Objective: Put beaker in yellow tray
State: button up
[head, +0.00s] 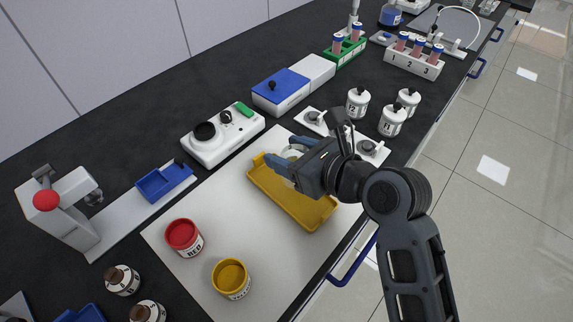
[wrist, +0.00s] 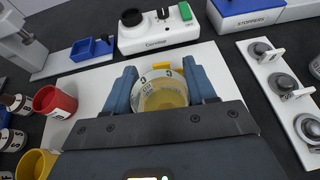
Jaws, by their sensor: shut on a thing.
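The yellow tray (head: 308,211) lies on the white mat in the head view, under my gripper. My gripper (head: 284,162) is above the tray's far part, its blue fingers shut on a clear beaker (head: 292,152). In the wrist view the beaker (wrist: 159,90) sits between the two fingers (wrist: 160,88), with markings on its rim and yellow showing through it. The beaker is mostly hidden by my gripper in the head view. I cannot tell whether its base touches the tray.
A red cup (head: 184,238) and a yellow cup (head: 231,279) stand on the white mat (head: 195,208) at the left. A white device (head: 222,135) with a black knob is behind the tray. White bottles (head: 392,120) and a plate with weights (head: 312,118) are to the right.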

jog(key=shift+w+a+f, duration=0.1)
jog(key=shift+a+f, duration=0.25)
jog(key=shift+a, duration=0.05)
jog(key=shift+f, duration=1.85)
jog(key=shift+f, duration=0.1)
jog(key=o, duration=1.1)
jog(key=v, duration=1.2)
jog(key=shift+a+r, duration=0.1)
jog(key=shift+r, duration=0.1)
